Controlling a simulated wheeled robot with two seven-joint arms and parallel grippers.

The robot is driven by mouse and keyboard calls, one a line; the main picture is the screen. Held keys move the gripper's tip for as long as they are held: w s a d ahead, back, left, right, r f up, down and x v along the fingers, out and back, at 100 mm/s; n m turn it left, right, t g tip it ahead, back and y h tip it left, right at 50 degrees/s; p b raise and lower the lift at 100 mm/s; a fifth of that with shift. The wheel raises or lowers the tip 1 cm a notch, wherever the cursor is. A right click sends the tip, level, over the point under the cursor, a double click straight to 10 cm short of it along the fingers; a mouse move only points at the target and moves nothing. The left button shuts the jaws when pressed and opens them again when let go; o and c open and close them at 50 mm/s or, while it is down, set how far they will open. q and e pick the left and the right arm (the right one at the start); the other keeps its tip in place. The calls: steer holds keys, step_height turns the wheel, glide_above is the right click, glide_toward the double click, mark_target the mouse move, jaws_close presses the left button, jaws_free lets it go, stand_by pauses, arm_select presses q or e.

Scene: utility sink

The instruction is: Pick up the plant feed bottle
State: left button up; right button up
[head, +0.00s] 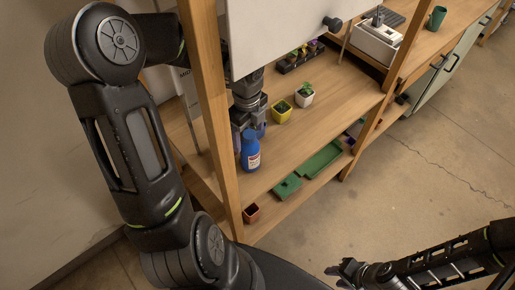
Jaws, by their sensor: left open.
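The plant feed bottle (250,158), taken to be the blue bottle with a white and red label, stands upright on the wooden shelf near its front left post. My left gripper (248,128) reaches down from behind the post, just above and behind the bottle in the head view. Its jaws are open. I cannot tell whether its fingers touch the bottle. Part of the bottle's top is close to or hidden by the gripper. My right gripper (346,269) is low at the bottom right, over the floor, away from the shelf; its jaw state is unclear.
A yellow pot (281,112) and a white pot (304,96) with plants stand right of the bottle. A dark seedling tray (301,56) is farther back. The wooden post (212,100) stands left of the bottle. Green trays (318,160) and a terracotta pot (251,213) sit below.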

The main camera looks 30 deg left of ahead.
mark_target(250, 148)
arm_select(q)
steer(key=shift+s, duration=0.1)
steer(key=shift+f, duration=1.3)
step_height(250, 148, down, 5)
steer(key=b, duration=0.4)
steer(key=shift+d+f, duration=0.1)
steer(key=shift+f, duration=0.05)
steer(key=shift+w, duration=0.2)
jaws_close()
